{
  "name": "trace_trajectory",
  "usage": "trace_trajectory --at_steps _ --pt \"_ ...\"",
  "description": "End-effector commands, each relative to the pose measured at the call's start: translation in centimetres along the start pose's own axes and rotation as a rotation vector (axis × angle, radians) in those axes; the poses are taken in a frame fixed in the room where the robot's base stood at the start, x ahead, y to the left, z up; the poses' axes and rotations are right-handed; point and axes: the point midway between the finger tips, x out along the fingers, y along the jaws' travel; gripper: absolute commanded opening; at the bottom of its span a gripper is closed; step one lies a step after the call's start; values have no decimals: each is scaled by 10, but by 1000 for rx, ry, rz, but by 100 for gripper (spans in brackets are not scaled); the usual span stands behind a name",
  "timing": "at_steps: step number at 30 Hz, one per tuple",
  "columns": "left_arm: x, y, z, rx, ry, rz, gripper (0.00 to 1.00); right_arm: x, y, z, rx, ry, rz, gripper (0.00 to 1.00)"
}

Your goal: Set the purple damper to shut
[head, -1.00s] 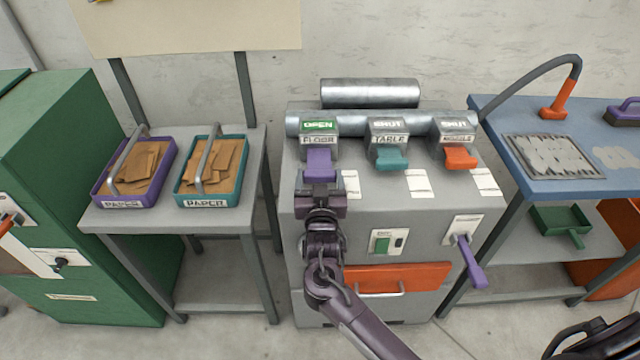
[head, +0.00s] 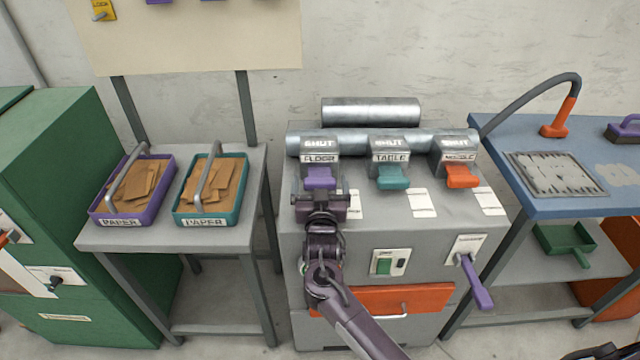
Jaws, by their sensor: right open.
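The purple damper (head: 320,178) is the left one of three on the grey machine. Its box is labelled FLOOR and its window reads SHUT in grey. My right gripper (head: 321,196) is open just in front of the purple handle, close to it; I cannot tell whether they touch. The teal damper (head: 392,178), labelled TABLE, and the orange damper (head: 462,177) also read SHUT. My left gripper is not in view.
The grey machine (head: 430,232) has a green switch (head: 385,263), a purple lever (head: 475,283) and an orange drawer front (head: 440,298). Two paper trays stand on the left table (head: 255,190). A blue bench (head: 540,204) stands at right.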

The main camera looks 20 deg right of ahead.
Motion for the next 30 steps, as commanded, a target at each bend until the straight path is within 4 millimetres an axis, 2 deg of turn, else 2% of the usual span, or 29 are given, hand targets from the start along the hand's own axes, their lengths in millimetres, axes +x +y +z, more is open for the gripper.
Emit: trace_trajectory --at_steps 15,19,30 --pt "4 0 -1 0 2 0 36 -71 0 1 0 -1 0 95" --pt "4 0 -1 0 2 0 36 -76 0 0 1 1 0 95" --pt "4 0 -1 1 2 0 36 -77 0 0 0 0 0 95"
